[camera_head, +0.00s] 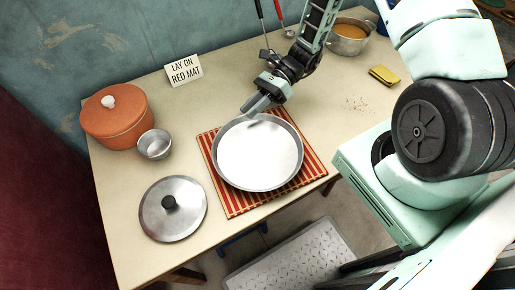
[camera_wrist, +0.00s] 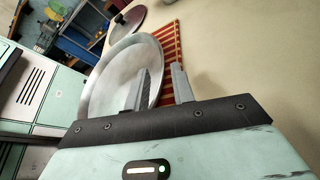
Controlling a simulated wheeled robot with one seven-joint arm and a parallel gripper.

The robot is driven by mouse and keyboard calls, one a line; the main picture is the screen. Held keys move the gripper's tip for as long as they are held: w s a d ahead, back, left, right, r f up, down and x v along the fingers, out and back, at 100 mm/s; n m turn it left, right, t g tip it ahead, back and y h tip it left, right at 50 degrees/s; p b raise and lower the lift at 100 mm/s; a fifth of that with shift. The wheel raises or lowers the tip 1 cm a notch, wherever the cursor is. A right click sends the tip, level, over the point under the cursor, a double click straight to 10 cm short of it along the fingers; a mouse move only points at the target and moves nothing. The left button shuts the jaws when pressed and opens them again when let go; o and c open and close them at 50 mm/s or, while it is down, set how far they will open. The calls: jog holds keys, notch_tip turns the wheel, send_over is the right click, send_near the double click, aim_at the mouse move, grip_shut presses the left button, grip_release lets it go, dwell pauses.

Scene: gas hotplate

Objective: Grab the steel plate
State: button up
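The round steel plate (camera_head: 258,155), shallow with a raised rim, lies on the red striped mat (camera_head: 236,205) near the table's front edge. The plate also shows in the wrist view (camera_wrist: 105,88). My gripper (camera_head: 250,108) is at the plate's back rim, coming from behind it. In the wrist view my gripper (camera_wrist: 160,78) has its two fingers apart, one over the plate's inner side and one outside the rim. The rim appears to pass between them; I cannot tell whether either finger touches it.
An orange pot (camera_head: 115,120), a small metal bowl (camera_head: 155,145) and a steel lid (camera_head: 172,210) stand left of the mat. A sign (camera_head: 184,70) reads "LAY ON RED MAT". A soup pot (camera_head: 348,40) and yellow sponge (camera_head: 384,75) are at back right.

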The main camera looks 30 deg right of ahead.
jog(key=shift+x, duration=1.85)
grip_shut()
